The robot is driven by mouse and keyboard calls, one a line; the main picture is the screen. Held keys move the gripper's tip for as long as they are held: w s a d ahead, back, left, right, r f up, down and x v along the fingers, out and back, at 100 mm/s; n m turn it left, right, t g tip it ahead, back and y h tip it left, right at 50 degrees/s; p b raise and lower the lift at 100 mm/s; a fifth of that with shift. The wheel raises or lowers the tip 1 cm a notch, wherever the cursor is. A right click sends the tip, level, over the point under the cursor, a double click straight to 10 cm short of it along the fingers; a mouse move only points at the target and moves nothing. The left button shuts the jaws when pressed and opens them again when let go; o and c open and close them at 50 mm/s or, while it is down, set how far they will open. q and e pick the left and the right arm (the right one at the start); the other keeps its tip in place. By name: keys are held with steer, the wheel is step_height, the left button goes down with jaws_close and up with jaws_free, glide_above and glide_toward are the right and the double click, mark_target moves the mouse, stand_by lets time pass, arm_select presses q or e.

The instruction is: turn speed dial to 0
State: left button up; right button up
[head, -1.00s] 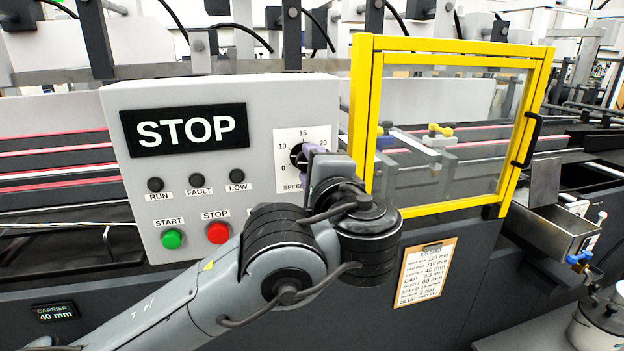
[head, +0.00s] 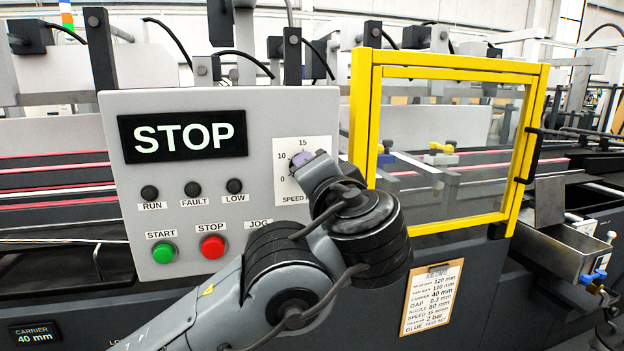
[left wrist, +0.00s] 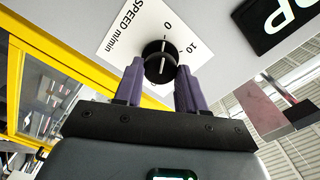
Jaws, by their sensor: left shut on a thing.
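The speed dial is a black round knob (left wrist: 160,62) with a white line, on a white scale plate (head: 290,150) on the grey control panel. In the left wrist view the line runs roughly toward the 0 mark, with the 10 mark further right. My left gripper (left wrist: 158,78) is shut on the dial, its purple fingers on either side of it. In the head view my gripper (head: 303,162) and wrist hide most of the knob and the lower right of the scale. My right gripper is not in view.
The panel has a STOP display (head: 183,134), a green START button (head: 163,252) and a red STOP button (head: 212,247) below left of my wrist. A yellow-framed guard (head: 450,225) stands close on the right. A job card (head: 432,298) hangs below it.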

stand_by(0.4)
arm_select(q)
steer(key=o, duration=1.1)
steer(key=shift+c, duration=0.2)
steer(key=shift+s, duration=0.1)
